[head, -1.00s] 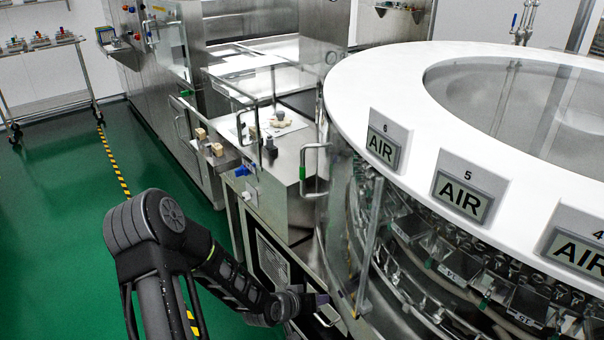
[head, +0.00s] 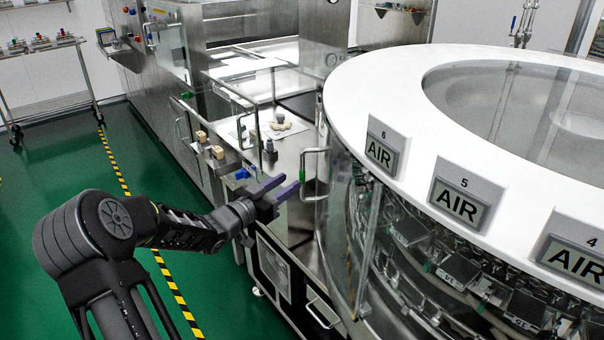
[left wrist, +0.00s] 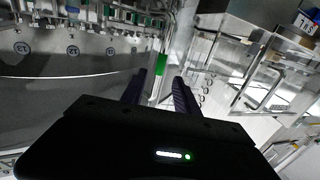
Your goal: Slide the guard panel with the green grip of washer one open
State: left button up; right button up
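The washer (head: 345,230) is a round machine with a white top ring at the right of the head view. Its guard panel carries a metal handle (head: 305,160) with a green grip (head: 302,176) on the left side of the drum. My left gripper (head: 288,188) is just left of the handle, its fingers apart and pointing at it. In the left wrist view the green grip (left wrist: 161,64) appears just beyond and between the tips of the open fingers (left wrist: 160,82). Nothing is visibly held. My right gripper is not in view.
A steel bench (head: 290,140) with small bottles and a clear cover stands behind my left gripper. White signs reading AIR (head: 458,205) stand on the washer's ring. A lower cabinet (head: 275,265) is below the gripper. Green floor (head: 60,170) is free at the left.

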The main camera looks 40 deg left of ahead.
aim_at(300, 175)
pick_arm(q)
jog(key=w, duration=0.7)
jog(key=shift+d+p, duration=0.25)
jog(key=shift+p, duration=0.15)
jog(key=shift+c, duration=0.5)
jog(key=shift+s, duration=0.1)
grip_shut()
dwell(0.3)
